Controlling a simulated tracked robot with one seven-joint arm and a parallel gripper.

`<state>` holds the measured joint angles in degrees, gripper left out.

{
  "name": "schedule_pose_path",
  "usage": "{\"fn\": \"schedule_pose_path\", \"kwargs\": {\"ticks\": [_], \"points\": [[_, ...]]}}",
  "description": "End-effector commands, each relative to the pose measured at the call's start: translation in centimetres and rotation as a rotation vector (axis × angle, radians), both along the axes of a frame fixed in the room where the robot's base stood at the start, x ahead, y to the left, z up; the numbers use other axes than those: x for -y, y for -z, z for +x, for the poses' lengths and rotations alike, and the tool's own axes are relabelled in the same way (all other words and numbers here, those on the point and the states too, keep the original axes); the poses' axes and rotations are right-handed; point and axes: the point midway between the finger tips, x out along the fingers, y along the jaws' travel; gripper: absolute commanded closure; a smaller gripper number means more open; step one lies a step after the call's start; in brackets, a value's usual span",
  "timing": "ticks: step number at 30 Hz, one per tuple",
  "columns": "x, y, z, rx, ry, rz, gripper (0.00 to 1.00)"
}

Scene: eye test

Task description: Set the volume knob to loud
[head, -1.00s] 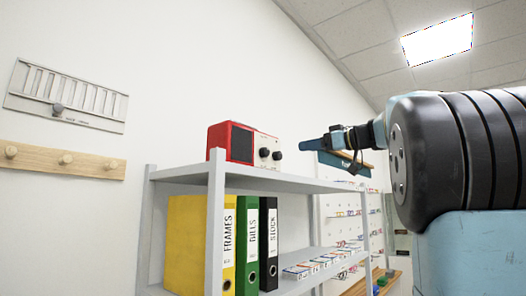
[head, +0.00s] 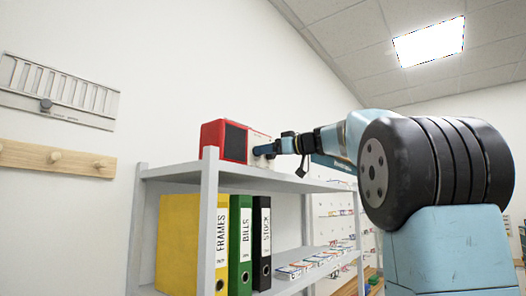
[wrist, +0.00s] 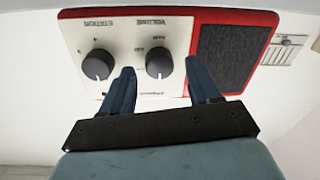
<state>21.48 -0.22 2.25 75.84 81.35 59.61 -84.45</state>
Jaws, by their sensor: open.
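The red radio (head: 212,136) stands on the top shelf in the head view; my gripper (head: 262,149) is at its front and hides the knobs there. In the wrist view the radio's pale panel (wrist: 185,30) appears upside down. The dark volume knob (wrist: 158,62) is under the VOLUME label, and the station knob (wrist: 97,65) is to its left in the picture. My gripper (wrist: 160,68) is open, with one blue finger on each side of the volume knob. I cannot tell whether either finger touches it.
The grey shelf unit (head: 209,190) has yellow, green and black binders (head: 240,243) and several small glasses trays below. A wooden peg rail (head: 55,158) and a metal slider panel (head: 60,92) are on the left wall. The top shelf right of the radio looks clear.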

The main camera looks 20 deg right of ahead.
Motion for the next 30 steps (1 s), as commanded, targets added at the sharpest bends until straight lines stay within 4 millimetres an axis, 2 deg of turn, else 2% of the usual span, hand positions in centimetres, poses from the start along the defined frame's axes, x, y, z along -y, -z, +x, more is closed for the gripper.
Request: {"fn": "schedule_pose_path", "kwargs": {"ticks": [12, 29, 30], "points": [[-0.4, 0.0, 0.5, 0.0, 0.0, 0.0, 0.39], [-0.4, 0.0, 0.5, 0.0, 0.0, 0.0, 0.92], [-2.6, 0.0, 0.3, 0.001, -0.005, -0.001, 0.95]]}}
